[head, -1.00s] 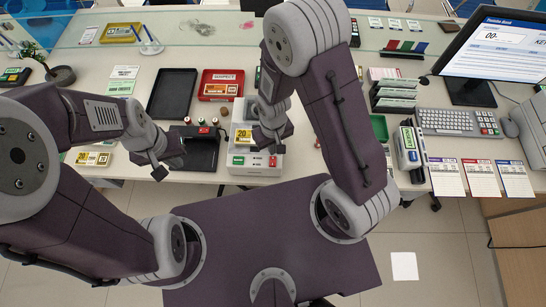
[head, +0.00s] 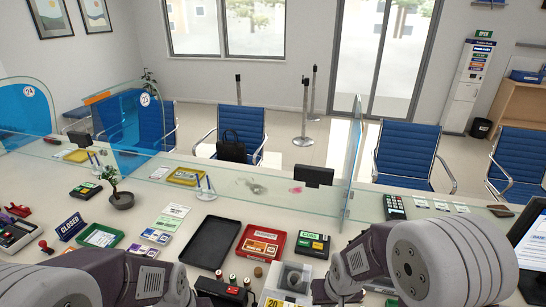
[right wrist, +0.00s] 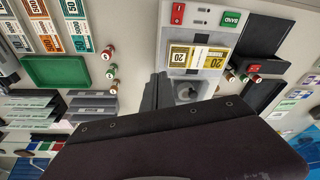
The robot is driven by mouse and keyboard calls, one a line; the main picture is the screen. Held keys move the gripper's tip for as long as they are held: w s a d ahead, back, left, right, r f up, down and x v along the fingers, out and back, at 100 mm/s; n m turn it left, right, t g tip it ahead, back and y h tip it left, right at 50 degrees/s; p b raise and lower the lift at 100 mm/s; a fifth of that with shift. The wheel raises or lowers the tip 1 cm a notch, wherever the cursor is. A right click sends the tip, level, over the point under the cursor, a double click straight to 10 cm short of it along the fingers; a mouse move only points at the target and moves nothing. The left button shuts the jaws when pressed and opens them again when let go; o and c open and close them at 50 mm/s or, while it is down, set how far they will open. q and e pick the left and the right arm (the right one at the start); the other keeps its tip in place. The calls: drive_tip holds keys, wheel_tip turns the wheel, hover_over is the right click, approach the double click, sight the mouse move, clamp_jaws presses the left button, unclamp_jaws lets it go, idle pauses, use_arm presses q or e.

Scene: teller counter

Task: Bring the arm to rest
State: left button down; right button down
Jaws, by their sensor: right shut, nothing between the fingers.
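My right gripper (right wrist: 157,98) shows in the right wrist view as dark fingers shut with nothing between them. It is over the grey banding machine (right wrist: 205,45), beside a round grey knob, and I cannot tell whether it touches. A yellow 20 note bundle (right wrist: 195,57) lies on the machine. In the head view my right arm (head: 440,262) is folded at the lower right, with its wrist by the banding machine (head: 292,279). My left arm (head: 140,278) reaches in at the lower left. Its fingers are below the picture edge.
A black tray (head: 214,243) and a red tray (head: 262,243) lie on the counter. A green tray (head: 100,236), a plant (head: 112,183) and a monitor (head: 532,240) also stand around. The wrist view shows another green tray (right wrist: 55,71).

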drive_tip(key=s+d+r+g, duration=0.1)
drive_tip(key=s+d, duration=0.2)
drive_tip(key=s, duration=0.4)
drive_tip(key=shift+s, duration=0.35)
drive_tip(key=shift+s, duration=0.1)
